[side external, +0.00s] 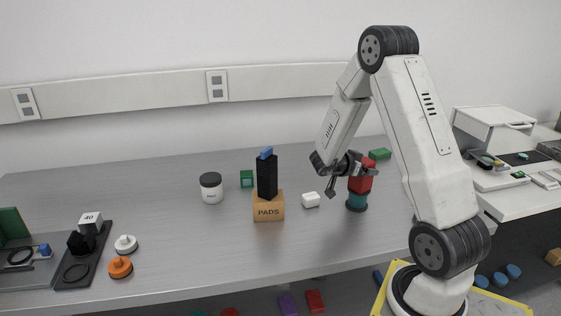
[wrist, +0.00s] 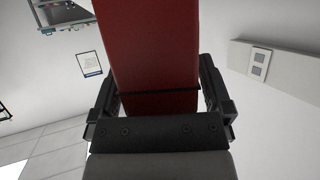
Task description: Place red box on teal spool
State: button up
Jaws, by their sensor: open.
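The red box (side external: 361,184) sits on top of the teal spool (side external: 357,203), which stands on the grey table right of centre. The box looks roughly upright; its exact seating is hard to tell at this size. My gripper (side external: 350,178) is open at the box, with its dark fingers reaching around the upper part. In the wrist view the red box (wrist: 152,55) fills the space between the two fingers (wrist: 160,105), with a narrow gap visible at the left finger. The spool is out of sight in the wrist view.
A white block (side external: 311,200) lies left of the spool, and a green block (side external: 380,154) lies behind it. A white jar (side external: 211,188) is beyond.

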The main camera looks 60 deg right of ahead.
jog(key=shift+r, duration=0.15)
jog(key=shift+a+r, duration=0.1)
jog(key=shift+a, duration=0.05)
jog(key=v, duration=1.1)
jog(key=shift+w+a, duration=0.2)
jog(key=shift+a, duration=0.05)
